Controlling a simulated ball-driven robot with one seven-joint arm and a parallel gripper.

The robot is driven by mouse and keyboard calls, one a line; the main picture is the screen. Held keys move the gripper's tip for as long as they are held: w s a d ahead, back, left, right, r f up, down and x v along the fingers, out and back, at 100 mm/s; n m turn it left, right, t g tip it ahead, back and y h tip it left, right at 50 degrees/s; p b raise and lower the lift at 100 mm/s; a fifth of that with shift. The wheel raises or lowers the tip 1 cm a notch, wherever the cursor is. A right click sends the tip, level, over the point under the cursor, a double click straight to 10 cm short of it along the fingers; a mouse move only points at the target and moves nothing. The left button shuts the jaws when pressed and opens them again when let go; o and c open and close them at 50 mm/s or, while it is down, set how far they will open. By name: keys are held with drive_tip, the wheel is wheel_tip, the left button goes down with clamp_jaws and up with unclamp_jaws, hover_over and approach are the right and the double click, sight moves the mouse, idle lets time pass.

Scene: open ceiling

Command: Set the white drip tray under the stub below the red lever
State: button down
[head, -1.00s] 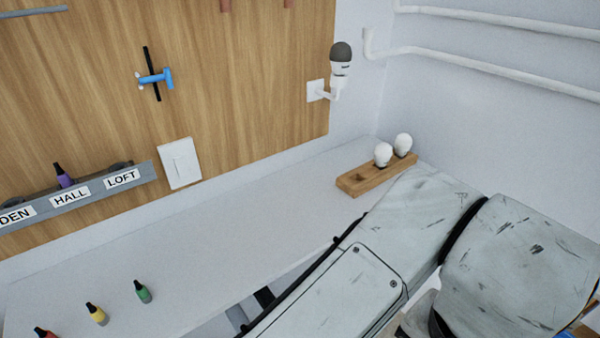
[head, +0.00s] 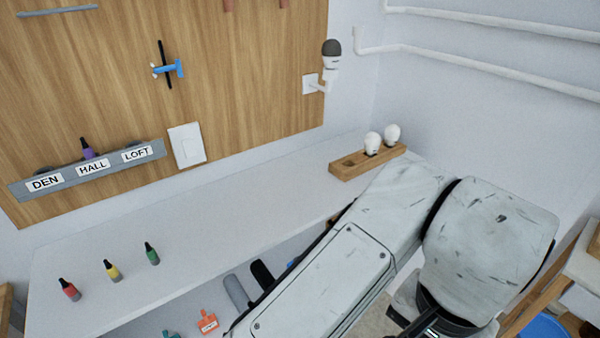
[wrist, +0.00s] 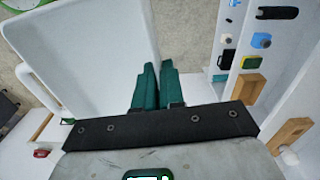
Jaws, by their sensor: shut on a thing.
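My gripper (wrist: 157,82) shows in the wrist view as two green fingers close together. They are shut on the near right edge of a large white tray (wrist: 85,50), which fills the upper left of that view. The tray is not visible in the head view, where my arm covers the lower right. I cannot make out the red lever or the stub for certain. A small red thing (wrist: 42,153) lies at the lower left of the wrist view, too small to identify.
A white shelf (head: 240,215) holds red (head: 69,290), yellow (head: 112,271) and green (head: 151,254) bottle-like pieces and a wooden block (head: 350,166) with white bulbs. More items stand on a lower shelf. In the wrist view, a shelf with several items (wrist: 262,40) is at the right, and speckled floor shows beyond.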

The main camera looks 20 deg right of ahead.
drive_tip(key=w+f+n, duration=0.5)
drive_tip(key=w+f, duration=0.1)
drive_tip(key=w, duration=0.4)
drive_tip(key=w+f+n, duration=0.4)
drive_tip(key=w+f, duration=0.3)
drive_tip(key=w, duration=0.3)
drive_tip(key=s+f+n, duration=0.2)
drive_tip(key=s+f, duration=0.1)
drive_tip(key=f, duration=0.5)
drive_tip(key=s+a+f+n, duration=0.1)
drive_tip(key=s+f+n, duration=0.1)
drive_tip(key=f, duration=0.6)
drive_tip(key=shift+s+a, duration=0.15)
drive_tip(key=shift+s, duration=0.45)
